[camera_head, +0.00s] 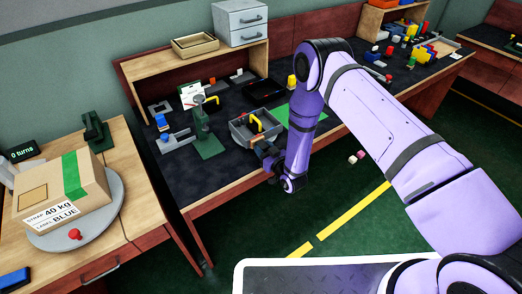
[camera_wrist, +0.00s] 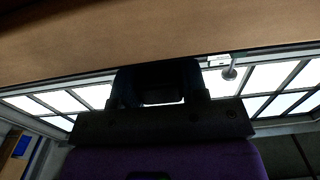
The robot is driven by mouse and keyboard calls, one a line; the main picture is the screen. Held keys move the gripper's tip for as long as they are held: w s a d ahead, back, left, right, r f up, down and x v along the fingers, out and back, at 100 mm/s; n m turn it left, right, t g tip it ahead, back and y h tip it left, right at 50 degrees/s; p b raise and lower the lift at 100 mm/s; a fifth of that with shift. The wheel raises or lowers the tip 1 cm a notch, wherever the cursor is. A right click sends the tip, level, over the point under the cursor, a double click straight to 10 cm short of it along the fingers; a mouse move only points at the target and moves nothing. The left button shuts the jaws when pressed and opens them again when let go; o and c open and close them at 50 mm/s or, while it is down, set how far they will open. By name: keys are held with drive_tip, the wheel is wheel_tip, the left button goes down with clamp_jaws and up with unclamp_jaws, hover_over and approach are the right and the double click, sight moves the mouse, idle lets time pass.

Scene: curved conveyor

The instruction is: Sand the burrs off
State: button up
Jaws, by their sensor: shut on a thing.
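My gripper (camera_head: 268,156) is at the front edge of the dark-topped workbench (camera_head: 185,185), close in front of a grey bin (camera_head: 242,138). A yellow, handle-like piece (camera_head: 267,122) stands in the bin. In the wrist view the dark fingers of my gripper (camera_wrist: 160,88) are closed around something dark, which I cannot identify. A green stand (camera_head: 206,140) is on the bench left of the bin, with a grey flat piece (camera_head: 179,141) beside it and a yellow curved part (camera_head: 211,99) by its top. I cannot make out any burrs.
A white card (camera_head: 192,95), a black tray (camera_head: 262,90) and a green mat (camera_head: 309,118) are on the bench. A shelf with grey drawers (camera_head: 240,20) stands behind. A separate table at left bears a carton (camera_head: 62,190) on a grey disc (camera_head: 109,205). The bench's front left is clear.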

drive_tip(key=shift+w+d, duration=0.75)
drive_tip(key=shift+d, duration=0.25)
drive_tip(key=shift+a, duration=0.1)
drive_tip(key=shift+s+a, duration=0.55)
drive_tip(key=shift+a, duration=0.3)
drive_tip(key=shift+s+a, duration=0.5)
drive_tip(key=shift+a, duration=0.3)
drive_tip(key=shift+s, duration=0.1)
drive_tip(key=shift+v, duration=2.95)
drive_tip(key=shift+d, duration=0.1)
drive_tip(key=shift+v, duration=1.45)
